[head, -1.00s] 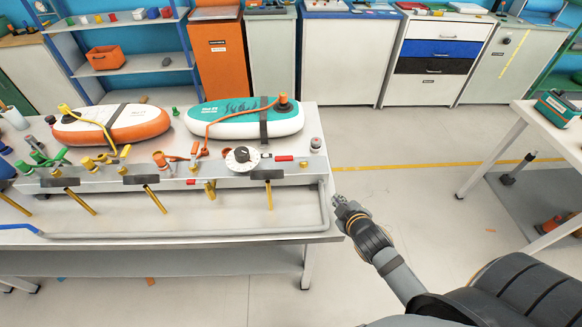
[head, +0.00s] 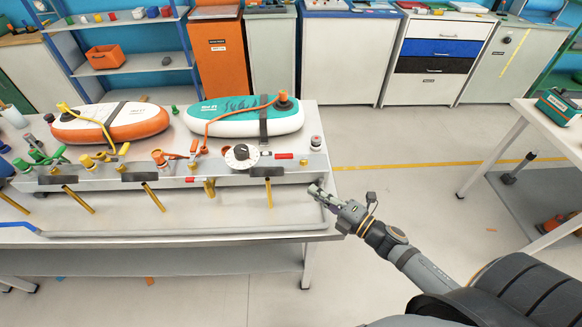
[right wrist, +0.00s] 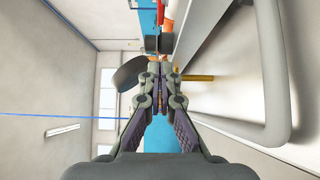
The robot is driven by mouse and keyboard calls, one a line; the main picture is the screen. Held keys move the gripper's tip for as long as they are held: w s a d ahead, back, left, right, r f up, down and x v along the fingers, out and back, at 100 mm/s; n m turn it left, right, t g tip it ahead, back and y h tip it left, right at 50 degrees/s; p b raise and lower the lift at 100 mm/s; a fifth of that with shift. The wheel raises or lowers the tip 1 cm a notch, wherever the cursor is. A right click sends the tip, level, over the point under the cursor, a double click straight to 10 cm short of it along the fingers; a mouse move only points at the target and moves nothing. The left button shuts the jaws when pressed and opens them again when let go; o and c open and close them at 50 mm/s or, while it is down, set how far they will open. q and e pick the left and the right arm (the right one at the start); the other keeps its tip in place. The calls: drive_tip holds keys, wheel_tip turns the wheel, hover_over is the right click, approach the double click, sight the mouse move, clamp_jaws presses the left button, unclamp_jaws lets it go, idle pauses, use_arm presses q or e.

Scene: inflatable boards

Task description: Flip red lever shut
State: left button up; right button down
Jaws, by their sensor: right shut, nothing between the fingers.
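A red lever handle (head: 284,156) lies flat on the manifold at the bench's right end, just right of a white round gauge (head: 241,157). A second, smaller red handle (head: 192,180) shows low on the manifold's front, beside a brass fitting. I cannot tell which one is the task's lever. My right gripper (head: 317,190) is shut and empty at the bench's right front corner, right of and nearer than both handles, touching neither. My left gripper is out of view.
A grey tube rail (head: 190,233) runs along the bench front and up its right end. Brass rods (head: 269,194) stick out below black plates. Two inflatable boards (head: 245,122) lie behind. Floor right of the bench is clear.

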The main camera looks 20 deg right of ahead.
drive_tip(key=w+a+f+b, duration=0.1)
drive_tip(key=b, duration=0.2)
drive_tip(key=shift+w+f+b, duration=0.1)
drive_tip(key=shift+w+b, duration=0.1)
drive_tip(key=shift+b, duration=0.1)
drive_tip(key=r, duration=0.2)
drive_tip(key=p, duration=0.3)
approach(281, 159)
drive_tip(key=x, duration=0.5)
drive_tip(key=shift+s+a, duration=0.1)
drive_tip(key=shift+a, duration=0.35)
drive_tip(key=shift+w+d+r, duration=0.1)
drive_tip(key=shift+w+d, duration=0.15)
drive_tip(key=shift+w, duration=0.25)
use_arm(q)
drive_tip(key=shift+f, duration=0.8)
